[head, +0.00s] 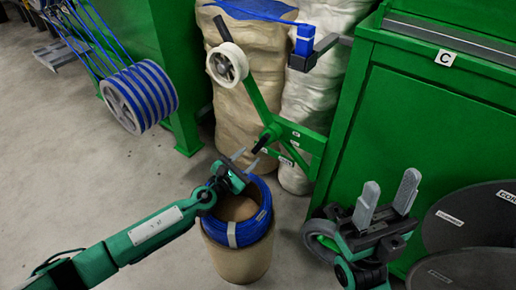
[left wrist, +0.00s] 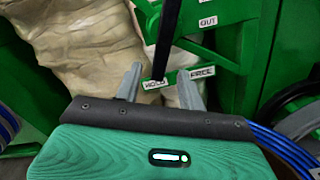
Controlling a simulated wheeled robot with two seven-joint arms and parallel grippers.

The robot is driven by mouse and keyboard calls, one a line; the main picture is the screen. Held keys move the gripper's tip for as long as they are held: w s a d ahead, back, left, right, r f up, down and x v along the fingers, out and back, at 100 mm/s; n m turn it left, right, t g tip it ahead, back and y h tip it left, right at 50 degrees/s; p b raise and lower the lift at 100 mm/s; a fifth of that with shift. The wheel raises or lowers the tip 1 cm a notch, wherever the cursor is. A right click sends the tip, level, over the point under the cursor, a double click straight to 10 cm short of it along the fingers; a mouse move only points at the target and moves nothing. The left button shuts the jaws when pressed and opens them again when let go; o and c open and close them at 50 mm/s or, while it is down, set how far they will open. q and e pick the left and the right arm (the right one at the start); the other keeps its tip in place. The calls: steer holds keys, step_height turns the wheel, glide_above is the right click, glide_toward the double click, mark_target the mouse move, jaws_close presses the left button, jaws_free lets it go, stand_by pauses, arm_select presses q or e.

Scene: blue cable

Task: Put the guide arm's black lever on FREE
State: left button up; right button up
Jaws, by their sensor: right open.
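The guide arm (head: 258,102) is a green bar with a white wheel at its upper end. Its black lever (head: 261,143) sits at the pivot. In the left wrist view the black lever (left wrist: 167,40) hangs down with its lower end by the HOLD label (left wrist: 154,85). The FREE label (left wrist: 202,72) is to the right of it. My left gripper (head: 244,160) is open just below-left of the lever. In the left wrist view the lever's end shows between its fingertips (left wrist: 158,82); I cannot tell whether they touch. My right gripper (head: 387,200) is open and empty.
A bin (head: 237,262) holding a blue cable coil (head: 244,232) stands under my left gripper. Pale sacks (head: 243,100) stand behind the lever. A green cabinet (head: 400,110) and black discs (head: 475,225) are on the right. A blue cable reel (head: 140,97) is at left.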

mark_target(256, 150)
arm_select(q)
steer(key=b+x, duration=0.1)
steer(key=x, duration=0.5)
jaws_close()
